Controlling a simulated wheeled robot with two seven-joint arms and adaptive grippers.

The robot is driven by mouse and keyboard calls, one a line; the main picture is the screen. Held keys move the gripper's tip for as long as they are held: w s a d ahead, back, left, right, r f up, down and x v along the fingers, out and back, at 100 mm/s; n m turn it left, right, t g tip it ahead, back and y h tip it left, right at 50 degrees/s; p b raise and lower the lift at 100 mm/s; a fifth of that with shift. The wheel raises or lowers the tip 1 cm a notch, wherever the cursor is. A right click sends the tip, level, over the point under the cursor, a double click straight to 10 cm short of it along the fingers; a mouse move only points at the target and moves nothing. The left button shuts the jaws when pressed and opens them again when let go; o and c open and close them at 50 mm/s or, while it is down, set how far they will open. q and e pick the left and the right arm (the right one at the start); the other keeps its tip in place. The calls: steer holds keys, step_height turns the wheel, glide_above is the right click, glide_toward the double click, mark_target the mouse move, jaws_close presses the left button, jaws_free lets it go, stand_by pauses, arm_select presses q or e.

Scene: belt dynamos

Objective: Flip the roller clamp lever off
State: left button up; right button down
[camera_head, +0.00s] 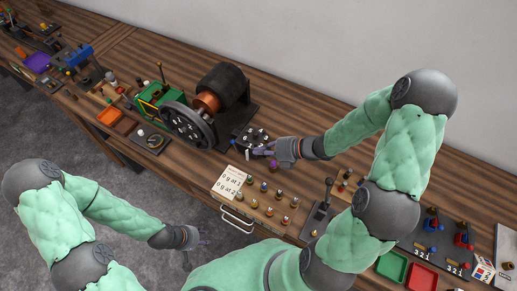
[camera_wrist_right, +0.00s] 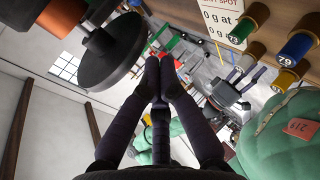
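The dynamo has a black roller (camera_head: 222,84), a copper-coloured drum (camera_head: 208,102) and a dark spoked wheel (camera_head: 188,125). A thin upright lever (camera_head: 161,72) rises by the green frame (camera_head: 155,95) behind the wheel. I cannot tell which part is the roller clamp lever. My right gripper (camera_head: 264,151) is beside a small dark block with knobs (camera_head: 250,138), right of the wheel. In the right wrist view its fingertips (camera_wrist_right: 159,62) meet, with nothing visible between them. My left gripper (camera_head: 198,240) hangs over the floor in front of the bench, its fingers apart and empty.
A white card (camera_head: 229,182) and several small coloured spools (camera_head: 268,211) lie in front of my right gripper. A black-handled lever (camera_head: 328,188) stands right of them. Red (camera_head: 421,276) and green (camera_head: 391,265) trays sit farther right. The floor (camera_head: 70,130) is clear.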

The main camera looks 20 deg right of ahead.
steer(key=w+a+f, duration=0.5)
steer(key=w, duration=0.3)
steer(key=shift+a+f+b, duration=0.15)
steer(key=shift+f+b, duration=0.2)
steer(key=shift+b, duration=0.1)
steer(key=shift+w+a+f+b, duration=0.15)
steer(key=shift+w+f+b, duration=0.05)
steer(key=shift+w+b, duration=0.45)
steer(key=shift+b, duration=0.25)
steer(key=shift+r, duration=0.2)
